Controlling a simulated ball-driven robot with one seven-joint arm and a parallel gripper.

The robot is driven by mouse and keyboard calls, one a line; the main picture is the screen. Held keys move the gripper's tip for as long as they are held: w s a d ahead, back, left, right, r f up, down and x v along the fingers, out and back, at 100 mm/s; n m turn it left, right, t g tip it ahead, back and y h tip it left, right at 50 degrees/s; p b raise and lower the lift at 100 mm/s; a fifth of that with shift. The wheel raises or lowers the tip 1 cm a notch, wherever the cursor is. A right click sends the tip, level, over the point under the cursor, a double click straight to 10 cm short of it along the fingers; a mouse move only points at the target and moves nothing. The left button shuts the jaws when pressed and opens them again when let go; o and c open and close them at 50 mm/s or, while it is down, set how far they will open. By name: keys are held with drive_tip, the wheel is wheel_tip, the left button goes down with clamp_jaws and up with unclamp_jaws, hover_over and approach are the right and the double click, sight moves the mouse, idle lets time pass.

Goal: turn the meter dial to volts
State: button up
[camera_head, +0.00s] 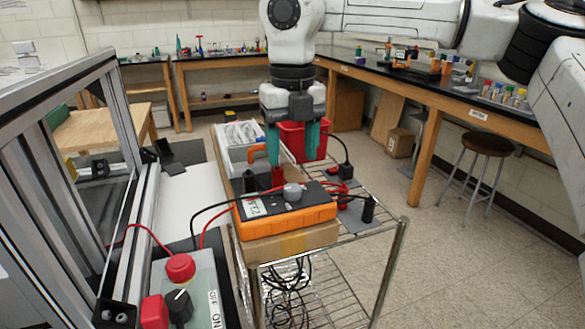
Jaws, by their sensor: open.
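The orange and black meter (315,214) lies on a cardboard box on the wire cart, with a display on its left part. Its grey round dial (292,191) stands up from the black face; its pointer setting is too small to read. Red and black leads run from the meter. My gripper (292,158), with teal fingers, points down above and behind the dial. Its fingers are apart with nothing held between them, and they appear clear of the dial.
The wire cart (385,262) has a red bin (302,140) behind my gripper. An aluminium extrusion frame (128,105) stands at left. A switch box (205,290) with a red button (180,268) and black knob (180,305) is at lower left. Open floor lies right of the cart.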

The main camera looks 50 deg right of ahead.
drive_tip(key=shift+r, duration=1.95)
